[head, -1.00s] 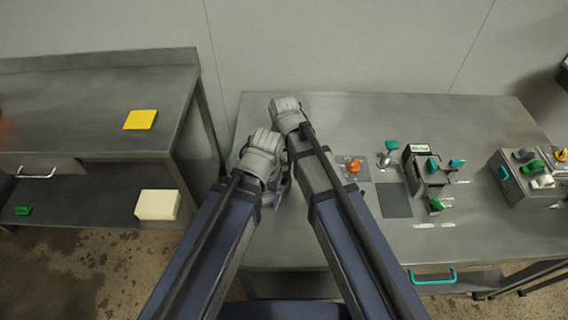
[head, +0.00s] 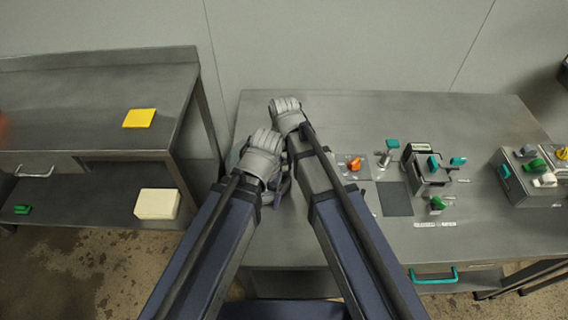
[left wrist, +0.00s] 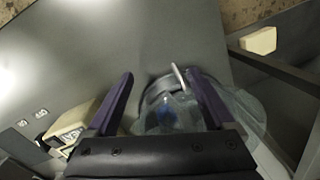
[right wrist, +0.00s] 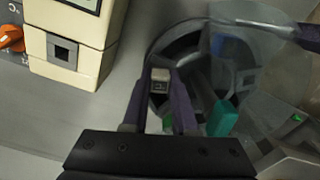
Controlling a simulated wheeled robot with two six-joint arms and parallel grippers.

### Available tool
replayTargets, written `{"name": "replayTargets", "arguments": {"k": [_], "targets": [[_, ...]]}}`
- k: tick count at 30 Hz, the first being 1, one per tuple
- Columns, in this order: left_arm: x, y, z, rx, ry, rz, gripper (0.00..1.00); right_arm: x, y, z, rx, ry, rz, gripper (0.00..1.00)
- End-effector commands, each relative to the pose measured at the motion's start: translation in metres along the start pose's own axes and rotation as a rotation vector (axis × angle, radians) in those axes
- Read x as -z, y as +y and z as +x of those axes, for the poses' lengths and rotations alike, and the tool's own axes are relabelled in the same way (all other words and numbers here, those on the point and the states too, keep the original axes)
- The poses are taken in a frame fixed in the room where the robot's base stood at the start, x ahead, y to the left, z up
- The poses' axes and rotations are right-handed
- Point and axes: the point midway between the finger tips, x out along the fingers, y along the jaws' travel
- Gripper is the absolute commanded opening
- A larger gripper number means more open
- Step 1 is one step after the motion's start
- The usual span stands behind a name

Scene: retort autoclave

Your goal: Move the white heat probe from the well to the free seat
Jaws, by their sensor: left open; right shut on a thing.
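My right gripper (right wrist: 160,79) is shut on a small pale piece with a square end, which looks like the top of the white heat probe (right wrist: 160,74). Its lower part is hidden. In the right wrist view it is over or at the edge of a round, clear-walled vessel (right wrist: 226,62); I cannot tell how deep it sits. A cream box (right wrist: 70,63) with a dark square opening, perhaps a seat, stands to the left. My left gripper (left wrist: 156,75) is open and empty by the clear vessel (left wrist: 172,108).
An orange knob (head: 354,163), a dark square plate (head: 394,198) and a control block (head: 428,170) are on the bench to the right. A switch box (head: 528,178) is farther right. A side table at left holds a yellow pad (head: 139,118), with a cream block (head: 157,204) below.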

Motion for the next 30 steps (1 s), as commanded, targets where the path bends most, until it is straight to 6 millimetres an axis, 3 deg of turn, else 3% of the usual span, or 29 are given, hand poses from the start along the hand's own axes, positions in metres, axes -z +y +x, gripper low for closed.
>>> {"name": "replayTargets", "arguments": {"k": [2, 3, 11, 17, 24, 30], "targets": [[0.0000, 0.0000, -0.0001, 0.000, 0.000, 0.000, 0.88, 0.0000, 0.0000, -0.0001, 0.000, 0.000, 0.000, 0.00], [0.0000, 0.0000, -0.0001, 0.000, 0.000, 0.000, 0.88, 0.0000, 0.0000, -0.0001, 0.000, 0.000, 0.000, 0.30], [0.0000, 0.0000, -0.0001, 0.000, 0.000, 0.000, 0.88, 0.0000, 0.0000, -0.0001, 0.000, 0.000, 0.000, 0.59], [0.0000, 0.0000, -0.0001, 0.000, 0.000, 0.000, 0.88, 0.0000, 0.0000, -0.0001, 0.000, 0.000, 0.000, 0.61], [0.0000, 0.0000, -0.0001, 0.000, 0.000, 0.000, 0.88, 0.0000, 0.0000, -0.0001, 0.000, 0.000, 0.000, 0.86], [0.0000, 0.0000, -0.0001, 0.000, 0.000, 0.000, 0.88, 0.0000, 0.0000, -0.0001, 0.000, 0.000, 0.000, 0.86]]}}
